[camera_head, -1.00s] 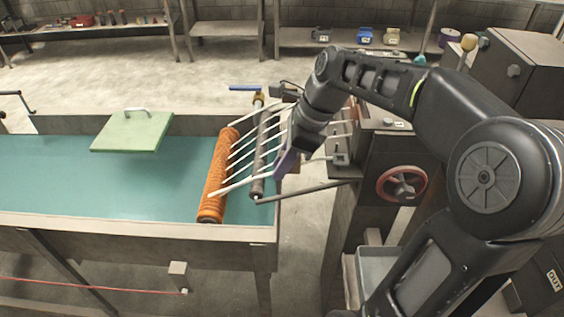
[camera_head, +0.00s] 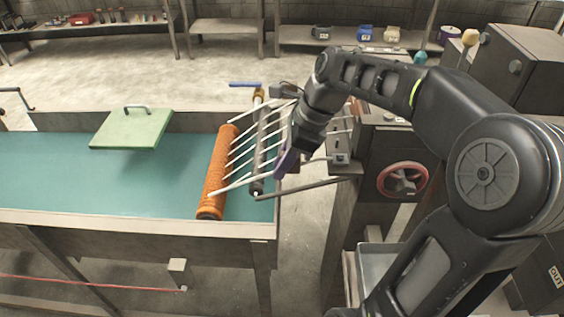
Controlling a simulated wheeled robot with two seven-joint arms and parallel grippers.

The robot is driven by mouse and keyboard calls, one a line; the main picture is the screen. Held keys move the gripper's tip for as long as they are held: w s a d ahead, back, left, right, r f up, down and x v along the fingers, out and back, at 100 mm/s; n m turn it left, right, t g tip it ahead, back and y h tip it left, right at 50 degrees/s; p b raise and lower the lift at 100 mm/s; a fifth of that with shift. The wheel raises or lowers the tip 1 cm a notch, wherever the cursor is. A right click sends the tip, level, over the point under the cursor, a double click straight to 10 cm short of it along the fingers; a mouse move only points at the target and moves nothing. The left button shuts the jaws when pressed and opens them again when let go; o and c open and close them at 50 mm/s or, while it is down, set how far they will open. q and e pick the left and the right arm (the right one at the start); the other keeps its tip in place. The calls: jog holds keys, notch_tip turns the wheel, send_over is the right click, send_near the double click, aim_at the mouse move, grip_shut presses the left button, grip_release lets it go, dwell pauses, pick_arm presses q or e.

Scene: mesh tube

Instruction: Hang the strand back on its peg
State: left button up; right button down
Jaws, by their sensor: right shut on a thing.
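My right gripper (camera_head: 286,163) is above the right end of the teal bench, near the dark roller. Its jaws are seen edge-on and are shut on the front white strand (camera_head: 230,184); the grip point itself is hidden. That strand slants down left from the jaws, its free-looking end just in front of the orange roller (camera_head: 214,175). Several other white strands (camera_head: 243,146) run side by side from the orange roller across the dark roller (camera_head: 261,150) to the right, partly behind my gripper. I cannot make out single pegs. My left gripper is not in view.
A green lidded panel (camera_head: 131,129) lies on the teal bench top (camera_head: 90,180), which is otherwise clear at left. A dark bar (camera_head: 305,187) juts from the bench's right end towards a machine with a red handwheel (camera_head: 402,179). A blue-handled bar (camera_head: 245,85) is behind.

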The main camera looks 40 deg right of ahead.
jog(key=shift+f+b, duration=0.35)
jog(key=shift+f, duration=0.3)
dwell(0.4)
jog(key=c, duration=1.2)
grip_release()
jog(key=v, duration=0.7)
jog(key=shift+s+d+r, duration=0.1)
jog(key=shift+d+r, duration=0.05)
jog(key=shift+r, duration=0.2)
